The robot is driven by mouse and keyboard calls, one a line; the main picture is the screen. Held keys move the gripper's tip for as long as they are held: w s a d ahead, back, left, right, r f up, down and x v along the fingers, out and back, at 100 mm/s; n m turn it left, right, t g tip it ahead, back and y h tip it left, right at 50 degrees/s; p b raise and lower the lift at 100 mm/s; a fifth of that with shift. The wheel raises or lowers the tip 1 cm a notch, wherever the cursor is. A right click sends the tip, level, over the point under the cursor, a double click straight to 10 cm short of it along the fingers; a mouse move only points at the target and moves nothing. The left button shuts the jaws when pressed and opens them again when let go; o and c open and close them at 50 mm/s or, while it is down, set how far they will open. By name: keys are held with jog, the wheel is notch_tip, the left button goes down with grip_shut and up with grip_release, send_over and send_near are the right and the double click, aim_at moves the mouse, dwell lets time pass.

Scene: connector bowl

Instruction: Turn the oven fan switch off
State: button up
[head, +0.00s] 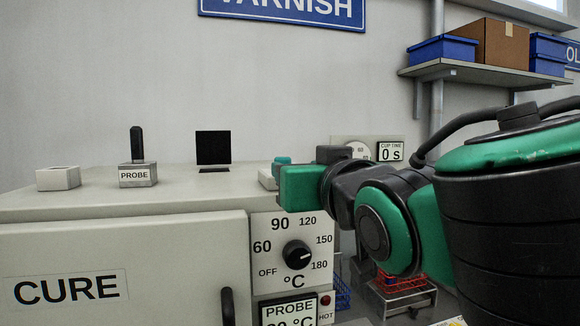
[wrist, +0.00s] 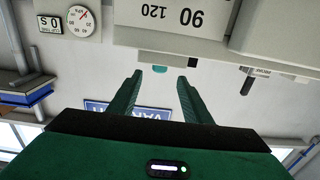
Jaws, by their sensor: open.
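The oven (head: 120,225) is a pale cabinet marked CURE. At the right of its top is a small beige box (head: 267,178) with a teal part (head: 282,160) above it, partly behind my arm. I take this for the fan switch, but no label shows and I cannot read its position. In the upside-down wrist view, a teal piece (wrist: 160,69) shows at the oven's edge, in line with the gap between the fingers. My gripper (wrist: 160,77) is open and empty, apart from the box as far as I can tell. In the head view its fingers are mostly hidden.
A PROBE holder (head: 138,176) and a small white box (head: 58,179) stand on the oven top. The temperature dial (head: 298,254) is on the front, with a dark door handle (head: 228,306) beside it. A cup timer (head: 391,152) is behind my arm. A shelf (head: 480,74) holds boxes.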

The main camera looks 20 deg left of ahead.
jog(key=x, duration=1)
jog(key=shift+w+a, duration=0.1)
jog(key=shift+w, duration=0.25)
jog(key=c, duration=1.1)
